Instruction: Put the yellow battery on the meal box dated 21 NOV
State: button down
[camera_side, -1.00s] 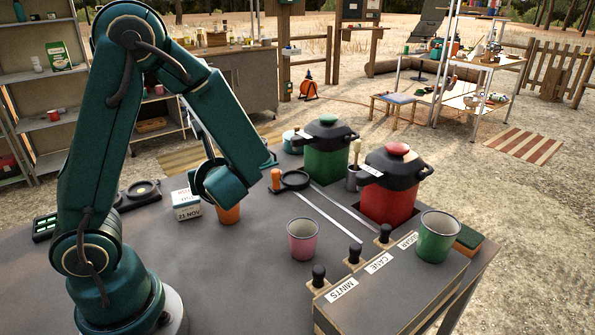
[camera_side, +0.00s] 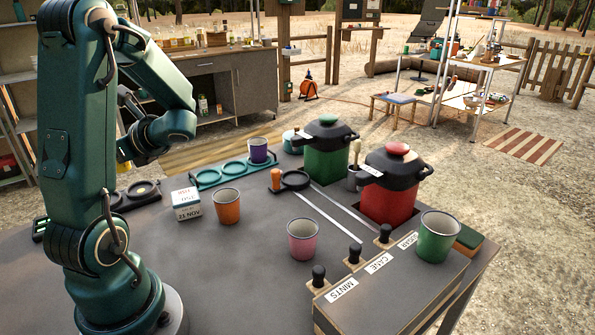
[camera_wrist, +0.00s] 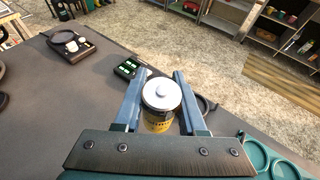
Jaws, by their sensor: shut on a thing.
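My gripper (camera_wrist: 160,100) is shut on the yellow battery (camera_wrist: 158,124), a cylinder with a white top and a dark band, seen between the two fingers in the wrist view. In the side view the fingers and battery are hidden behind my arm or too unclear to make out. A small white and blue meal box (camera_side: 186,204) sits on the table in the side view, left of an orange cup. Its label ends in NOV; the day number is too small to read surely. The box does not show in the wrist view.
An orange cup (camera_side: 227,206) stands right of the box, and a teal holder (camera_side: 220,177) with a purple cup (camera_side: 258,151) behind it. A pink cup (camera_side: 303,239) and green and red pots are farther right. A black case with green cells (camera_wrist: 129,68) lies near the table edge.

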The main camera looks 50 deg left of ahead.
send_over(175, 193)
notch_tip(175, 193, down, 6)
jog(key=shift+a+f, duration=0.1)
jog(key=shift+f, duration=2.1)
jog(key=shift+f, duration=0.1)
jog(key=shift+c, duration=2.4)
grip_release()
jog(key=shift+f, duration=0.1)
